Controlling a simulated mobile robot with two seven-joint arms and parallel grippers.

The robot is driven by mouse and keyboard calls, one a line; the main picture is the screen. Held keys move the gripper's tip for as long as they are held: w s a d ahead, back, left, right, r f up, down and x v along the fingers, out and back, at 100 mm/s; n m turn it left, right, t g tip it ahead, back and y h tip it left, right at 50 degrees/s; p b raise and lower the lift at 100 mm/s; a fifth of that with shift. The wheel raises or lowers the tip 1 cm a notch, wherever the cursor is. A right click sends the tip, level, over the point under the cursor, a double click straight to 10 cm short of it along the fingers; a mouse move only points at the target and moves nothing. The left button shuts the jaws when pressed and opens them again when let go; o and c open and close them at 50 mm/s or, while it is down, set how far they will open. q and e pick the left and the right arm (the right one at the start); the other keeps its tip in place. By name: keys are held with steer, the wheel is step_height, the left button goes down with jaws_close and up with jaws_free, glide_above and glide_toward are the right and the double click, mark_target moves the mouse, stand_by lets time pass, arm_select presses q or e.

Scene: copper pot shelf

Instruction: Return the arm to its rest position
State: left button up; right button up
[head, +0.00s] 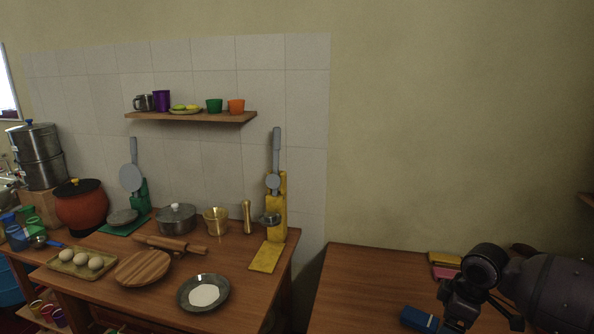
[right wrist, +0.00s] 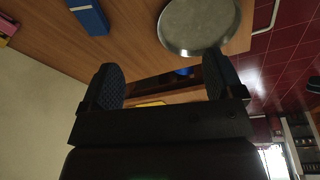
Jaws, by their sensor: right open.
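My right arm reaches in at the lower right of the head view, above the right-hand wooden table (head: 350,290). In the right wrist view my right gripper (right wrist: 162,82) has its two dark ribbed fingers wide apart, with nothing held between them. A round grey metal pan or plate (right wrist: 200,22) lies on a wooden surface beyond the fingers. My left gripper is not in view.
A blue box (head: 418,318) lies close to my right arm and also shows in the wrist view (right wrist: 88,15). Yellow (head: 445,257) and pink (head: 446,273) packets lie behind. The left table holds a rolling pin (head: 170,244), pot (head: 177,218) and plate (head: 203,294). A shelf (head: 195,117) holds cups.

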steer(key=s+a+f+m+t+y, duration=0.1)
steer(key=s+a+f, duration=0.3)
steer(key=s+a, duration=0.4)
steer(key=s+a+f+m+y, duration=0.1)
steer(key=s+a+f, duration=0.45)
steer(key=s, duration=0.35)
steer(key=s+d+r+m+t+h, duration=0.1)
steer(key=s+d+r+m+h, duration=0.1)
steer(key=s+d+m, duration=0.45)
steer(key=s+d+r+m+h, duration=0.1)
steer(key=s+d+m+h, duration=0.15)
steer(key=s, duration=0.75)
arm_select(q)
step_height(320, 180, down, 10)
steer(key=b, duration=1)
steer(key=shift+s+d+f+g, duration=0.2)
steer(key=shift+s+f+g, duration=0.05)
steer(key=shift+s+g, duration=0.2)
arm_select(e)
steer(key=w+f+t, duration=0.3)
steer(key=f, duration=0.7)
steer(key=w+a+f+t, duration=0.1)
steer(key=w+f+t, duration=0.3)
steer(key=f, duration=0.6)
steer(key=shift+w+f+y, duration=0.3)
steer(key=shift+y, duration=0.15)
